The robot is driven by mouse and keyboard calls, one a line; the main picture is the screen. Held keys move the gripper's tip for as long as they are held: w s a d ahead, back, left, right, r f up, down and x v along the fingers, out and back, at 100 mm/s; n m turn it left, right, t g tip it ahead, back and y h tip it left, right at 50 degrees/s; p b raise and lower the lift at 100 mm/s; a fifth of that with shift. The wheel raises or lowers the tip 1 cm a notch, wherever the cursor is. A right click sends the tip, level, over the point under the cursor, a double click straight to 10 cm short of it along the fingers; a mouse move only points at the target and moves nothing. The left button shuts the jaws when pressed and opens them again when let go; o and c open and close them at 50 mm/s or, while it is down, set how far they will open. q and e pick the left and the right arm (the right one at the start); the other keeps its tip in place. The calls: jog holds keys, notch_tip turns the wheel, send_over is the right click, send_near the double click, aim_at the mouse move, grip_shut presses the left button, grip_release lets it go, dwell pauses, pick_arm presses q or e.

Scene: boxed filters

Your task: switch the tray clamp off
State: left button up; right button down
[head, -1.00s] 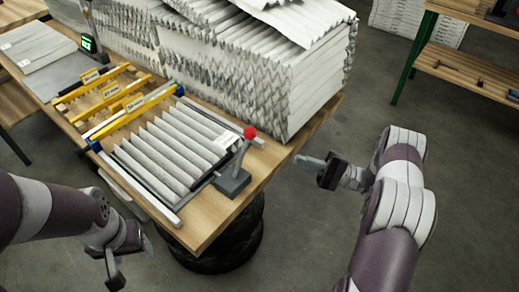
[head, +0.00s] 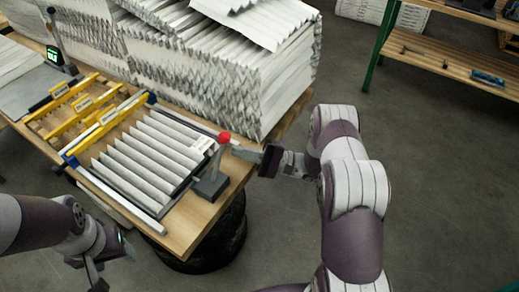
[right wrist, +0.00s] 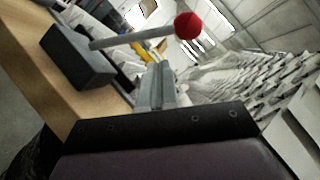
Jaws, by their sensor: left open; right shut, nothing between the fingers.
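The tray clamp (head: 211,187) is a dark grey block at the tray's right front corner. Its grey lever stands up with a slight tilt and ends in a red knob (head: 224,137); the knob also shows in the right wrist view (right wrist: 188,25). The tray (head: 120,200) holds a white pleated filter (head: 150,155). My right gripper (head: 243,153) is shut and empty, its tips just right of the lever, close below the knob. I cannot tell whether they touch. In the right wrist view its fingers (right wrist: 155,85) point past the lever. My left gripper (head: 95,278) is open, low at the left, off the table.
A big stack of white pleated filters (head: 215,75) stands behind the tray. Yellow dividers (head: 75,105) and a small green display (head: 54,55) are to the left. A shelf (head: 450,65) stands at the back right. The floor right of the table is clear.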

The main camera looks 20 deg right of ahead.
aim_at(219, 158)
jog(key=shift+s+a+r+p, duration=0.2)
jog(key=shift+s+a+r, duration=0.1)
jog(key=shift+a+r, duration=0.2)
jog(key=shift+s+a+r+p, duration=0.2)
jog(key=shift+s+a+r, duration=0.15)
jog(key=shift+a, duration=0.2)
jog(key=shift+w, duration=0.1)
jog(key=shift+w+n, duration=0.1)
jog(key=shift+n, duration=0.2)
